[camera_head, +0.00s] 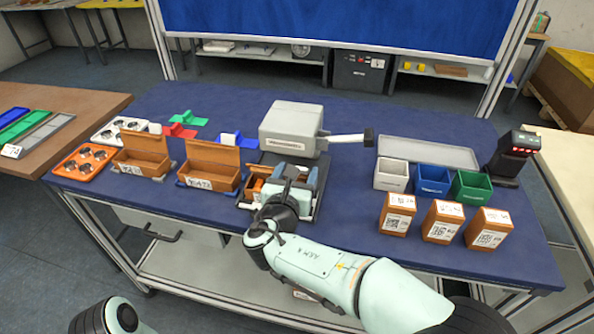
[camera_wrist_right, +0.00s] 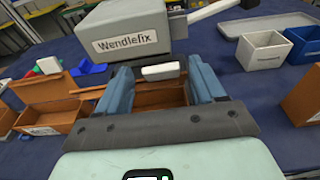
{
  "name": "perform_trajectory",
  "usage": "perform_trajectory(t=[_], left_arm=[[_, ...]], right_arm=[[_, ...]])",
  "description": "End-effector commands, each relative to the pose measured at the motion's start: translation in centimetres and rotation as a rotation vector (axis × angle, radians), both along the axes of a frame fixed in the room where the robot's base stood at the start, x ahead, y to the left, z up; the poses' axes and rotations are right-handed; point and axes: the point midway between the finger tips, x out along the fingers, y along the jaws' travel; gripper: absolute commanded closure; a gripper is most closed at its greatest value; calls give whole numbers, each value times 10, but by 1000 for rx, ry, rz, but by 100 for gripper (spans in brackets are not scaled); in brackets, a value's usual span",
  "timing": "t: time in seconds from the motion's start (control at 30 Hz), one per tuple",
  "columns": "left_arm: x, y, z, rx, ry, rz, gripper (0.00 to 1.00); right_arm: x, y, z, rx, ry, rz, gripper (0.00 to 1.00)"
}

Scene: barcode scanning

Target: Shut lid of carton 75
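A brown carton sits under the grey Wendlefix machine (camera_head: 292,127). Its orange-brown side (camera_head: 256,186) shows left of my right gripper (camera_head: 288,182), and its open inside shows in the right wrist view (camera_wrist_right: 165,98). The right gripper's blue fingers are spread over this carton, with a small white block (camera_wrist_right: 161,72) beyond them. Two more brown cartons stand with lids raised, a middle one (camera_head: 209,178) and a left one (camera_head: 141,168). Their label numbers are too small to read surely, so I cannot tell which is 75. My left gripper is out of view.
Three closed brown boxes (camera_head: 442,232) stand right, before white, blue and green bins (camera_head: 433,181). A grey tray (camera_head: 428,152) and black scanner (camera_head: 512,155) lie beyond. The machine's lever (camera_head: 348,139) points right. An orange tray (camera_head: 84,162) is at the left.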

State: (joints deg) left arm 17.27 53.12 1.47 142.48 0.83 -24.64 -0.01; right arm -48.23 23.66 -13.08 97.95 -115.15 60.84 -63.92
Motion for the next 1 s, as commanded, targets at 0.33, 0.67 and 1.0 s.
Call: perform_trajectory(t=[0.33,0.67,1.0], left_arm=[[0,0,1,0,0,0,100],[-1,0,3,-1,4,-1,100],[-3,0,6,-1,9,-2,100]], right_arm=[[-7,3,7,3,-9,0,32],[-71,23,17,3,-8,3,32],[-121,39,23,2,-5,1,32]])
